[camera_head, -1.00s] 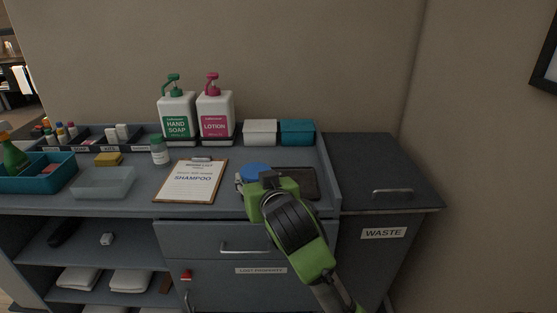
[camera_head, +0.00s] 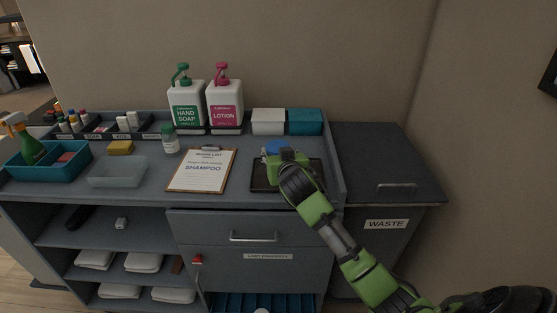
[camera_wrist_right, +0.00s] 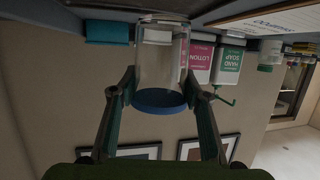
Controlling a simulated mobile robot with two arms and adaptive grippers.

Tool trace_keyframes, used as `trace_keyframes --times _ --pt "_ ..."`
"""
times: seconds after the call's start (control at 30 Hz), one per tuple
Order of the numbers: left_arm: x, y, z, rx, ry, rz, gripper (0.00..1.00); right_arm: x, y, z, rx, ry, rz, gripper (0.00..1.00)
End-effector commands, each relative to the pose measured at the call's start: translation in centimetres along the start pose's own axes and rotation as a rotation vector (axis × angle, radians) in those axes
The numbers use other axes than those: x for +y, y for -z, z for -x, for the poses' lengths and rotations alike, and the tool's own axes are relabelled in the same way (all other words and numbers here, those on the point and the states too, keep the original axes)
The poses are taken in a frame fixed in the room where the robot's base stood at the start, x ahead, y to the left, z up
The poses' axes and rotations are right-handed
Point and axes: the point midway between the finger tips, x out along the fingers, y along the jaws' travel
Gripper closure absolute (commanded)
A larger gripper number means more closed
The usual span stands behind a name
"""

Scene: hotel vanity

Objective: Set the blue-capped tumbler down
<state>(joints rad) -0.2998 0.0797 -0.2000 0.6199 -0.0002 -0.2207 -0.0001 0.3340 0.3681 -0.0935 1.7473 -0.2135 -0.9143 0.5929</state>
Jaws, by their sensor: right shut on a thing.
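The tumbler is clear with a blue cap (camera_head: 277,147). In the head view only its cap shows well, and my right gripper (camera_head: 284,160) hides most of the body. In the right wrist view, which is upside down, the clear tumbler (camera_wrist_right: 161,62) stands between the two fingers of my right gripper (camera_wrist_right: 160,92), which is shut on it. It looks upright. It is over the dark tray (camera_head: 261,184) on the counter; whether its base touches the tray I cannot tell. My left gripper is not in view.
A clipboard (camera_head: 203,171) lies left of the tray. Behind stand soap (camera_head: 186,105) and lotion (camera_head: 225,104) bottles, a white box (camera_head: 268,122) and a teal box (camera_head: 305,122). The waste cabinet (camera_head: 385,160) is on the right, its top clear.

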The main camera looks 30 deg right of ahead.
Motion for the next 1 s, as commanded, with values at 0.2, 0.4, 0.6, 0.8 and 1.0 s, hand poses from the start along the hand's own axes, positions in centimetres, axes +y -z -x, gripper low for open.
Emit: trace_keyframes --times 0.2,0.4,0.6,0.8,1.0 --pt "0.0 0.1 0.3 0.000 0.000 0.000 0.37 0.5 -0.9 -1.4 0.002 -0.001 0.002 0.83" --pt "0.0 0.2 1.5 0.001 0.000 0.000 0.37 0.4 -3.4 -2.1 0.001 0.001 0.001 0.83" --pt "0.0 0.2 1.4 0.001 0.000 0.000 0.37 0.3 -3.7 -2.2 0.003 0.002 0.000 0.83" --pt "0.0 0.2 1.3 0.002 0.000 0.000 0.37 0.3 -3.9 -2.2 0.001 0.002 0.000 0.46" --pt "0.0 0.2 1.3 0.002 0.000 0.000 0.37 0.4 -3.9 -2.2 0.001 0.001 0.000 0.40"
